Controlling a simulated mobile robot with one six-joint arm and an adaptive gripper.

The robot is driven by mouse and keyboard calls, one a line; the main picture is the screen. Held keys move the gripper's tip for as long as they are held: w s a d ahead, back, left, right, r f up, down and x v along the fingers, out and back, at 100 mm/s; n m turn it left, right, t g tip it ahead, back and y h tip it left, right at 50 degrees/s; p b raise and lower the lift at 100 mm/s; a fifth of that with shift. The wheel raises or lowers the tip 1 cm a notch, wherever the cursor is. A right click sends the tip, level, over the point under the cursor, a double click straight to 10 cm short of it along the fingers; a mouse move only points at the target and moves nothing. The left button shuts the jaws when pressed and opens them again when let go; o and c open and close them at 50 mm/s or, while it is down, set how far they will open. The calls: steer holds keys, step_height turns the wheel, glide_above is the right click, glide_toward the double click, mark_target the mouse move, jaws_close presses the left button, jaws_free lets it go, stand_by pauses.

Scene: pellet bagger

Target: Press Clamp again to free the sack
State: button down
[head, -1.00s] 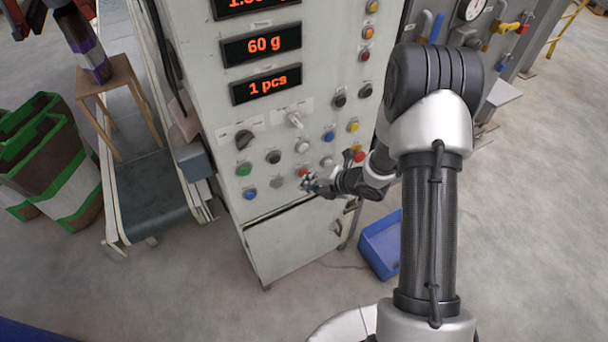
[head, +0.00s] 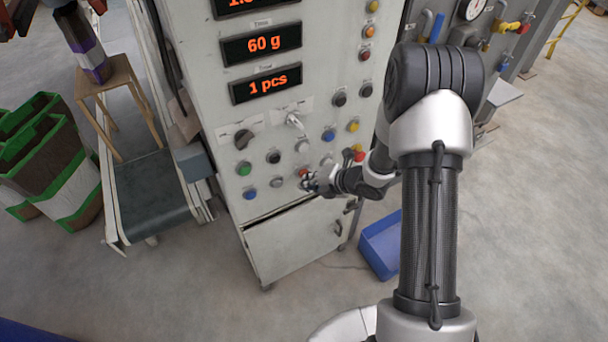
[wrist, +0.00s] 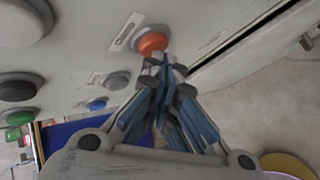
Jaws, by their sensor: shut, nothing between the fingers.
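My gripper (head: 309,182) is shut and empty, low on the front of the grey control panel (head: 215,100). In the wrist view my fingertips (wrist: 163,68) are at the lower edge of a red-orange button (wrist: 152,43); I cannot tell whether they touch it. This button shows as red in the head view (head: 303,172), just above my fingers. A label plate beside it is too blurred to read, so I cannot confirm that it says Clamp. A brown sack with purple and white bands (head: 92,58) hangs upright at the top left, over a wooden stool (head: 112,82).
Other buttons surround the red one, including a grey one (head: 277,182) and a blue one (head: 249,193). A blue bin (head: 382,245) is on the floor at right.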

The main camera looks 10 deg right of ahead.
steer(key=shift+s+d, duration=0.15)
steer(key=shift+s, duration=0.4)
steer(key=s+d+b, duration=0.2)
steer(key=s, duration=0.3)
steer(key=shift+s, duration=0.4)
stand_by(0.6)
